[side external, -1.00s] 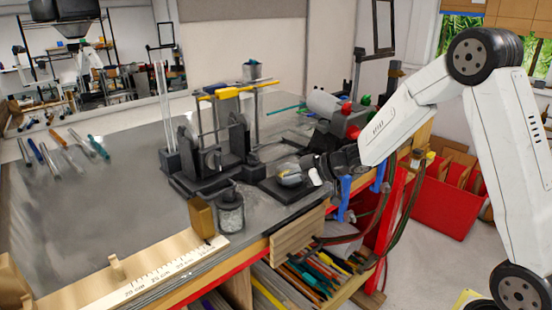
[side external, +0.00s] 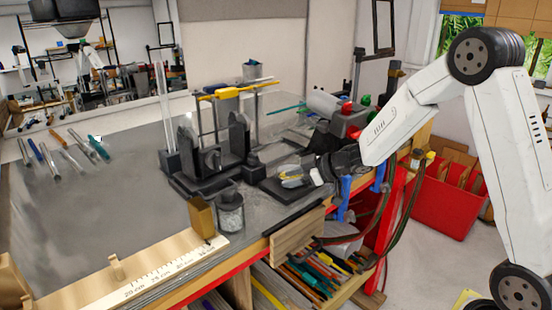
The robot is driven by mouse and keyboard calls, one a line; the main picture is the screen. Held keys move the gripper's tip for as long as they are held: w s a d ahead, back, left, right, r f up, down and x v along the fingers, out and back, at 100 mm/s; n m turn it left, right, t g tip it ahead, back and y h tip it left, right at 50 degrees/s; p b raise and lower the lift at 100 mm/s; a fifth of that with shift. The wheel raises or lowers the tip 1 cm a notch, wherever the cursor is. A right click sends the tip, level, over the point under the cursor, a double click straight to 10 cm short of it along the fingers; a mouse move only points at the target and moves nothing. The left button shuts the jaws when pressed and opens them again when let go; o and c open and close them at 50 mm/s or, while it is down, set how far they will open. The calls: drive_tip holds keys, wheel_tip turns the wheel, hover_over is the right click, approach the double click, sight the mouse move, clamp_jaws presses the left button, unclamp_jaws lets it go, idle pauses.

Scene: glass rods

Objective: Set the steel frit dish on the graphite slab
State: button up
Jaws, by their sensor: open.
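The dark graphite slab (side external: 290,208) lies flat near the bench's front right edge. The small steel frit dish (side external: 294,182), with something yellowish in it, appears to rest on the slab's upper surface. My gripper (side external: 315,172) reaches in from the right, its dark body low over the slab's right side and its fingers beside the dish. It is open. The exact gap between fingers and dish is too small to tell, and the gripper hides the slab's far right part.
A dark rod stand (side external: 237,140) is left of the slab. A grey canister (side external: 230,215) stands in front of it. A grey torch-like device with red knobs (side external: 348,122) is behind my gripper. Blue clamps (side external: 344,192) hang at the bench edge. The bench's left middle is clear.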

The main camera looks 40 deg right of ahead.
drive_tip(key=v, duration=1.1)
drive_tip(key=shift+s+d+r, duration=0.15)
drive_tip(key=shift+s+r, duration=0.05)
drive_tip(key=shift+s, duration=0.1)
drive_tip(key=shift+w, duration=0.1)
drive_tip(key=s+a+f+m+g+h, duration=0.6)
drive_tip(key=s+a+f+m+g, duration=0.2)
drive_tip(key=s, duration=0.6)
wheel_tip(320, 180, down, 3)
drive_tip(key=shift+a+r+h, duration=0.2)
drive_tip(key=shift+a+h, duration=0.1)
drive_tip(key=shift+a, duration=0.35)
idle(0.7)
